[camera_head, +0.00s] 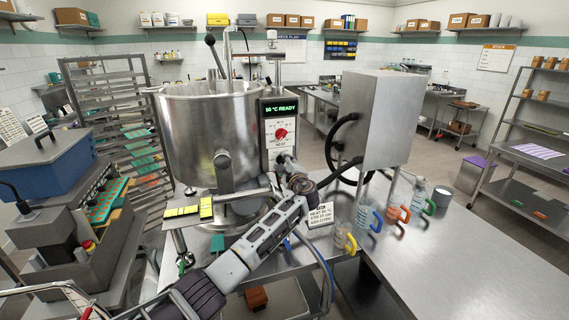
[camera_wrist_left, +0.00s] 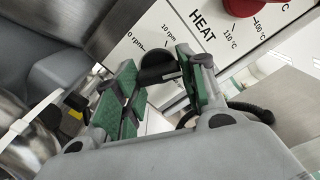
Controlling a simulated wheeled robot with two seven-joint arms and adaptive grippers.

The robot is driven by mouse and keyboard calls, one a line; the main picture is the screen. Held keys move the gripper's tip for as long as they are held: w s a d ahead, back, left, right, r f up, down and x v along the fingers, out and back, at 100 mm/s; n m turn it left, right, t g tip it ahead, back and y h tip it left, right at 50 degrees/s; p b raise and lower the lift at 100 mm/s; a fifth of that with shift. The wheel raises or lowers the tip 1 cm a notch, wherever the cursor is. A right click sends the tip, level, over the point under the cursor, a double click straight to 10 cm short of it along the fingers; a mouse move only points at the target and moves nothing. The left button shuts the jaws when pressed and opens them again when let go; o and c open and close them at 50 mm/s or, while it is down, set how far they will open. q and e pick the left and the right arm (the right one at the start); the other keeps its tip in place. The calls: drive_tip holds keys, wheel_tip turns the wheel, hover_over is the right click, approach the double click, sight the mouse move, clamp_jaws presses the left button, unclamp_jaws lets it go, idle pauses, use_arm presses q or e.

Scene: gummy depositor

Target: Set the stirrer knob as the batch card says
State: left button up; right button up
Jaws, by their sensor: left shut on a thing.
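The stirrer knob (camera_wrist_left: 157,68) is black and round, on the white panel in the left wrist view, with small rpm marks beside it. My left gripper (camera_wrist_left: 158,84) is shut on it, one green pad on each side. In the head view my left gripper (camera_head: 285,161) is at the lower part of the control panel (camera_head: 276,152) and hides the knob. The pointer setting cannot be told. The batch card (camera_head: 320,215) stands on the table right of my gripper; it has melt and stir lines in small print. My right gripper is not in view.
The red heat knob (camera_head: 281,133) is just above my left gripper, under a green READY display (camera_head: 281,109). The steel kettle (camera_head: 212,130) is to the left. A steel box (camera_head: 381,118) with black hoses and several handled jugs (camera_head: 370,217) are to the right. The table's right front is clear.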

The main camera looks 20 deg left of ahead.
use_arm(q)
drive_tip(key=shift+m, duration=0.4)
drive_tip(key=o, duration=1)
drive_tip(key=shift+s+d, duration=0.1)
drive_tip(key=shift+s, duration=0.05)
drive_tip(key=v, duration=1.1)
drive_tip(key=shift+s+d, duration=0.25)
drive_tip(key=shift+f, duration=0.1)
